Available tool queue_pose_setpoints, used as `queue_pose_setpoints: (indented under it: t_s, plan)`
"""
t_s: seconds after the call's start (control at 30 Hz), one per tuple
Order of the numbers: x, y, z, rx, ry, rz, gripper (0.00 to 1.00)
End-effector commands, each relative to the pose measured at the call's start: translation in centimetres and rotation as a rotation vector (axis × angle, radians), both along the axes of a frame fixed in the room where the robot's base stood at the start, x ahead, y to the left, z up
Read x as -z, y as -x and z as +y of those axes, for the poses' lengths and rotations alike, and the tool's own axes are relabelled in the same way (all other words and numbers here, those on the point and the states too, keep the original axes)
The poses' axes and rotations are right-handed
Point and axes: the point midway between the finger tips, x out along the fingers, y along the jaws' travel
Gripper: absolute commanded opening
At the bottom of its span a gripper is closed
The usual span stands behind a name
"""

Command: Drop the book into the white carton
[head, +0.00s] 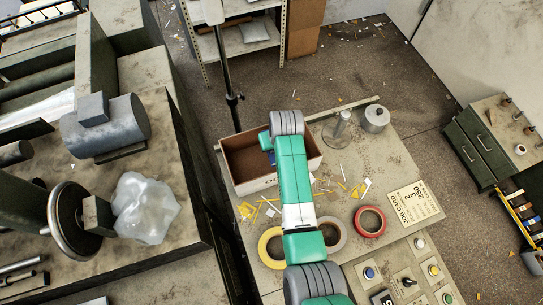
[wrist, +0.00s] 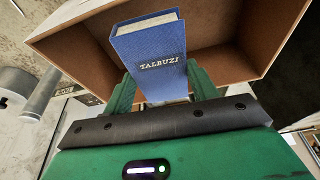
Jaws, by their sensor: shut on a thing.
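The book (wrist: 150,50) is blue with "TALBUZI" on its cover. In the wrist view my gripper (wrist: 163,90) is shut on it, with one green finger at each side of its lower end. The white carton (head: 256,185) stands open on the bench in the head view, brown inside. Its brown inner wall (wrist: 230,64) shows behind the book in the wrist view. The book is held at the carton's opening; I cannot tell how deep it reaches. In the head view my arm covers the carton's middle and right part and most of the gripper.
Tape rolls, yellow (head: 271,247) and red (head: 370,221), lie on the bench with scattered scraps and a printed card (head: 413,203). Machinery with a handwheel (head: 68,213) fills the left.

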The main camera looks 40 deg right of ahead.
Motion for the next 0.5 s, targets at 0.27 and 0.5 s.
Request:
queue_pose_setpoints:
  t_s: [0.27, 0.5]
  plan:
    - [-0.09, 0.00, 0.00, 0.000, 0.000, 0.000, 0.83]
    - [-0.72, 0.18, 0.07, 0.000, 0.000, 0.000, 0.83]
